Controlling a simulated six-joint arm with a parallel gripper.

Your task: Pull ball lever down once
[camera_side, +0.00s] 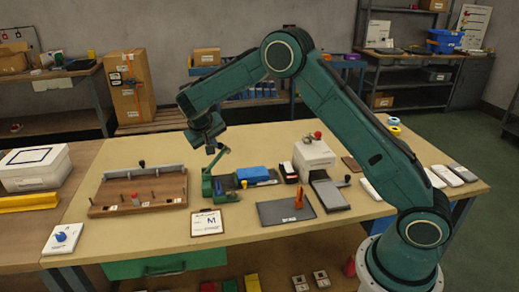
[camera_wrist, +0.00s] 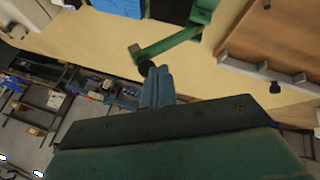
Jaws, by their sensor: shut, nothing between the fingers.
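A green lever arm (camera_side: 219,158) rises at a slant from a green base (camera_side: 207,184) on the table. In the wrist view the green lever (camera_wrist: 172,42) ends in a small grey piece, with a black ball (camera_wrist: 146,67) beside it. My gripper (camera_side: 211,148) is above the table, close to the lever's raised end. In the wrist view its fingers (camera_wrist: 158,82) are together and empty, with their tips at the black ball. I cannot tell whether they touch it. The fingers partly hide the ball.
A wooden tray (camera_side: 110,211) with a black knob (camera_side: 142,163) stands to the left. A white box (camera_side: 314,153) with a red ball on top, a blue block (camera_side: 252,174) and a dark mat (camera_side: 275,216) are to the right.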

